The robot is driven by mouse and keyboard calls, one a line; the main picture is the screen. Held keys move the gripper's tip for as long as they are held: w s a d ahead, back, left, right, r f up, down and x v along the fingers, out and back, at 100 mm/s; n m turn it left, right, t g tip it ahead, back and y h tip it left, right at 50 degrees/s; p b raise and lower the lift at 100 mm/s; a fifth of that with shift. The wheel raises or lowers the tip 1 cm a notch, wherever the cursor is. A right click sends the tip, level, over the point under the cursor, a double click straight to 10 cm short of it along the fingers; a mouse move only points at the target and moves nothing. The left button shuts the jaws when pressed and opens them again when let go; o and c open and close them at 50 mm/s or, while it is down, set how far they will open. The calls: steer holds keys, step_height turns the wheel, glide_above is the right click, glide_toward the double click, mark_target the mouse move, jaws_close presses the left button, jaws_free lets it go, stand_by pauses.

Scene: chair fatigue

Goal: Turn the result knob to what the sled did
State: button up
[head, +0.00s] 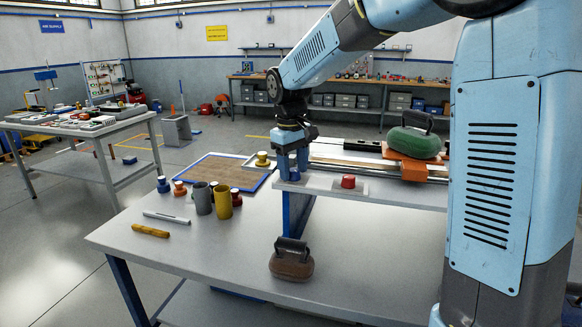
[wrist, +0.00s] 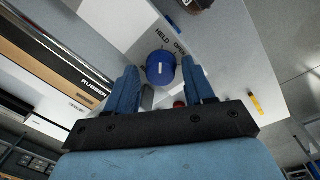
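The blue result knob (wrist: 161,68) has a short white mark and sits on a pale panel with the word HELD and a second, less legible word beside it. My gripper (wrist: 162,84) is open, with one finger on each side of the knob; contact is not clear. In the head view my gripper (head: 292,170) is low over the rig's left end, and I cannot make out the knob there. The orange sled (head: 427,171) carries a green weight with a black handle (head: 415,142) at the rig's right side.
A red button (head: 348,181) sits on the rig's front. A brown handled weight (head: 291,262) stands on the table (head: 200,252). Mugs (head: 222,200), a white marker (head: 166,217) and a yellow stick (head: 150,231) lie at left. The table's front middle is clear.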

steer(key=shift+o, duration=0.5)
step_height(320, 180, up, 14)
steer(key=shift+s+a+f, duration=0.2)
steer(key=shift+s+a, duration=0.1)
steer(key=shift+a, duration=0.1)
steer(key=s+d+m+t, duration=0.2)
steer(key=s+d+m, duration=0.1)
steer(key=s+d, duration=0.85)
steer(key=s+d+f+m+t, duration=0.1)
steer(key=s+d+f+m, duration=0.1)
steer(key=s, duration=0.5)
steer(key=s+d+f+m+t, duration=0.2)
steer(key=s+d+f, duration=0.3)
steer(key=s+f, duration=0.1)
steer(key=shift+s+d+f+y, duration=0.2)
steer(key=shift+s+y, duration=0.1)
steer(key=shift+s, duration=0.2)
